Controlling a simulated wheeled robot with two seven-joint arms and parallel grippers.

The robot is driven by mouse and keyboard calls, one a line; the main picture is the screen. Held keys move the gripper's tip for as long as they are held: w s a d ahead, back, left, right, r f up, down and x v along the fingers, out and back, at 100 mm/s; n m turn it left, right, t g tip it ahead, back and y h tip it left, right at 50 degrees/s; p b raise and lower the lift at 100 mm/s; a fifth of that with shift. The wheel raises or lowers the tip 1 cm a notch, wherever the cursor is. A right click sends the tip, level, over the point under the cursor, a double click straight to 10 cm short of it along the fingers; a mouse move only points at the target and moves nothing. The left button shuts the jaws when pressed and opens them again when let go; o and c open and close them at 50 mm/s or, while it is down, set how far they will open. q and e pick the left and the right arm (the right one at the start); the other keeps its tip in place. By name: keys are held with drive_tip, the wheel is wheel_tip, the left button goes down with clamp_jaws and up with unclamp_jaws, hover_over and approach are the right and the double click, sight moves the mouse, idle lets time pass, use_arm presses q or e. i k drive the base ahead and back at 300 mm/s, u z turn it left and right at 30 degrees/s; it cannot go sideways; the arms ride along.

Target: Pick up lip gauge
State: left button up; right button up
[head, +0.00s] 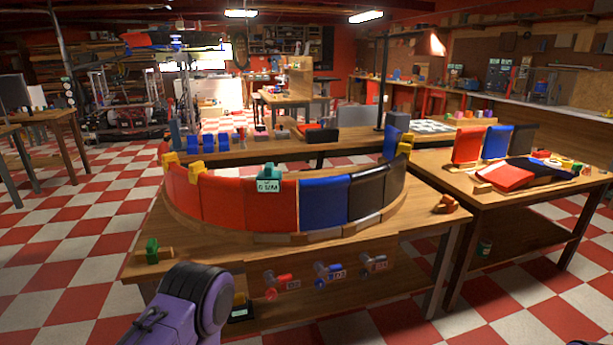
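The curved ring of red, blue and black panels (324,203) stands on the wooden table (400,243). A purple and black link of my arm shows at the lower left, in front of the table and well short of the gauge. Neither gripper's fingers are in view.
Yellow clamps (196,171) sit on the ring's left rim. A green and wood piece (152,252) lies at the table's left corner. Red and blue handled tools (328,273) hang on its front. A side table (500,196) with loose panels stands right. Checkered floor is open at left.

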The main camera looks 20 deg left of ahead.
sight(268, 179)
drive_tip(key=z, duration=0.5)
drive_tip(key=i, duration=1.2)
drive_tip(key=u, duration=0.55)
